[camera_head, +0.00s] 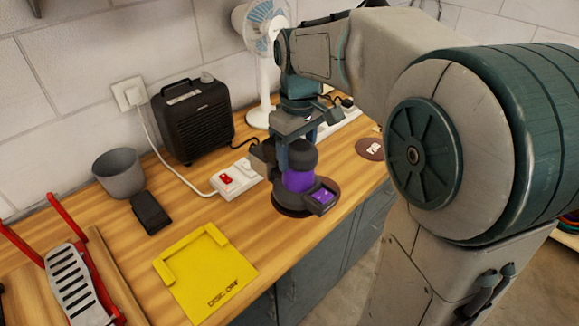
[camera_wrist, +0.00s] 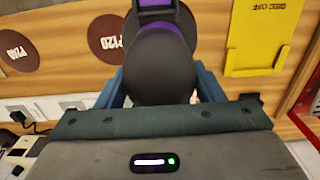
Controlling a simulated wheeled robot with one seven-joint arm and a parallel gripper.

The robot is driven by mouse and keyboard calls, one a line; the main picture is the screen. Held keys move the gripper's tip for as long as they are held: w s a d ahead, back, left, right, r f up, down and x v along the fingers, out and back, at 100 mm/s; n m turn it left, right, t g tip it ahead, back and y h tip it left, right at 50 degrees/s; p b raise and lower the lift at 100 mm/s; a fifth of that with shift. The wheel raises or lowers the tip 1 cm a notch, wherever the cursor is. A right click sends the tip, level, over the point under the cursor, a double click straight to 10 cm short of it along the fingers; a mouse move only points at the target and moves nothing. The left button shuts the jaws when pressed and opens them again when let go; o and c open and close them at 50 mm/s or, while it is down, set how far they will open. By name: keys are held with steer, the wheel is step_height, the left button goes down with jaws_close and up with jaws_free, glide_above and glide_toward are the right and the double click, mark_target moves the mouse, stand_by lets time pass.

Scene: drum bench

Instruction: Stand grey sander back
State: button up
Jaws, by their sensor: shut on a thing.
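A dark grey sander with a purple body (camera_head: 298,181) is upright in my gripper (camera_head: 287,148), near the front edge of the bench. My gripper is shut on its rounded dark top, which also shows in the wrist view (camera_wrist: 160,65) between the blue fingers (camera_wrist: 160,88). A brown disc (camera_head: 284,210) shows under the sander. I cannot tell whether the sander touches it. A yellow holder (camera_head: 205,280) marked "DISC OFF", with raised edges, lies empty to the left. It also shows in the wrist view (camera_wrist: 258,45).
Another brown disc (camera_head: 370,148) lies to the right. A white socket block with a red switch (camera_head: 237,178) and cable is behind the sander. A grey cup (camera_head: 120,173), dark block (camera_head: 151,212), black heater (camera_head: 193,120), fan (camera_head: 264,60) and red rack (camera_head: 75,280) stand around.

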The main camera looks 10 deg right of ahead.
steer(key=s+a+f+p, duration=0.1)
steer(key=s+a+f, duration=0.1)
steer(key=a+f, duration=0.7)
steer(key=shift+s+f+p, duration=0.15)
steer(key=shift+s+p, duration=0.1)
steer(key=shift+p, duration=0.1)
steer(key=shift+f, duration=0.1)
